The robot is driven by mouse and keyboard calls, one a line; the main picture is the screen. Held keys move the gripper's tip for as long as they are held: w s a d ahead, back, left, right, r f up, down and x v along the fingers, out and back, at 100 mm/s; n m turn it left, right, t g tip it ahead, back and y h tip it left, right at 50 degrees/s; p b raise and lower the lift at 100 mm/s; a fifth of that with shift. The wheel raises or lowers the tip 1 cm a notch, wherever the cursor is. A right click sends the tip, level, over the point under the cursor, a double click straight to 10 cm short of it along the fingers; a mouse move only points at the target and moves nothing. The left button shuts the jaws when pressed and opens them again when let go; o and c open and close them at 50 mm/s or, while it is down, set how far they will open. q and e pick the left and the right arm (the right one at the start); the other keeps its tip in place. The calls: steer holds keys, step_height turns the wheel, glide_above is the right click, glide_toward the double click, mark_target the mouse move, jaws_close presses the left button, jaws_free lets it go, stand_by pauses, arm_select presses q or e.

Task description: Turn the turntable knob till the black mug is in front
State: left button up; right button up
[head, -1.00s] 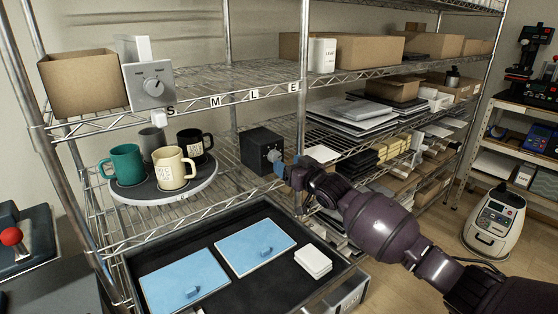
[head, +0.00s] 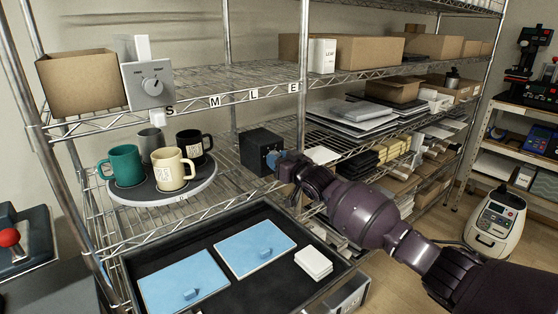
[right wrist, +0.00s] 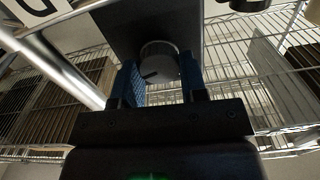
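The turntable (head: 200,187) is a round dark disc with a pale rim on the wire shelf. The black mug (head: 194,148) stands on its right side, the cream mug (head: 174,168) in front, the green mug (head: 124,165) at left and a grey mug (head: 151,142) at the back. A black box (head: 257,147) to the right bears a round grey knob (right wrist: 159,62). My right gripper (head: 277,160) is at this knob; in the right wrist view its blue fingers (right wrist: 160,75) stand on both sides of it, apparently open with slim gaps. My left gripper is out of view.
A dial box (head: 150,84) and a cardboard box (head: 83,82) stand on the upper shelf. Below the turntable is a black tray (head: 209,291) with two blue panels and white cards (head: 313,262). A metal post (head: 303,75) rises close to my right gripper.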

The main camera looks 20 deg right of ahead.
steer(key=c, duration=0.3)
